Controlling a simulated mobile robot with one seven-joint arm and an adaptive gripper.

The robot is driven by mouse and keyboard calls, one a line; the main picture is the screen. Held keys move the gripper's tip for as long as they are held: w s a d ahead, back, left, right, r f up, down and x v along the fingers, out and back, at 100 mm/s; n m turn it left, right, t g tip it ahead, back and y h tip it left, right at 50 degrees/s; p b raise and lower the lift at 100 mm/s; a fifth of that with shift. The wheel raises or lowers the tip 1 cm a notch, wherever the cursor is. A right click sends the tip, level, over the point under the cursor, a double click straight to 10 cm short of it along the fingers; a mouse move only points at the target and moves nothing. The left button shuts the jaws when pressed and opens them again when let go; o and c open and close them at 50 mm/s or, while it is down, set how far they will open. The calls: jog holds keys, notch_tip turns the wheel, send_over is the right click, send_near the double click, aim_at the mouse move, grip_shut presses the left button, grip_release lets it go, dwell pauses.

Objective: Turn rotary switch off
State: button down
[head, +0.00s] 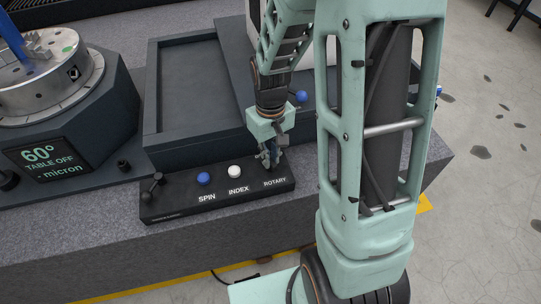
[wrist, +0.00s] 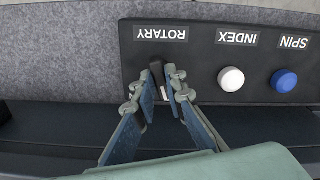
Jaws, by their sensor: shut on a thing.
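The rotary switch (wrist: 158,73) is a small black knob beside the ROTARY label on the black control panel (head: 222,207). In the wrist view it sits between the fingertips of my gripper (wrist: 160,83), with one finger on each side. The fingers are closed on it. In the head view my gripper (head: 270,158) reaches down to the right end of the panel and hides the switch. The display (head: 50,159) at the left reads 60°, TABLE OFF and micron.
A white INDEX button (head: 234,171) and a blue SPIN button (head: 203,179) stand left of my gripper in the head view. A black lever (head: 153,187) is at the panel's left end. A round metal table (head: 45,90) and a dark tray (head: 190,130) lie behind.

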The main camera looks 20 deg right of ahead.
aim_at(271, 160)
jog(key=shift+n, duration=0.4)
jog(key=c, duration=2)
grip_release()
jog(key=shift+o, duration=0.2)
notch_tip(271, 160, up, 12)
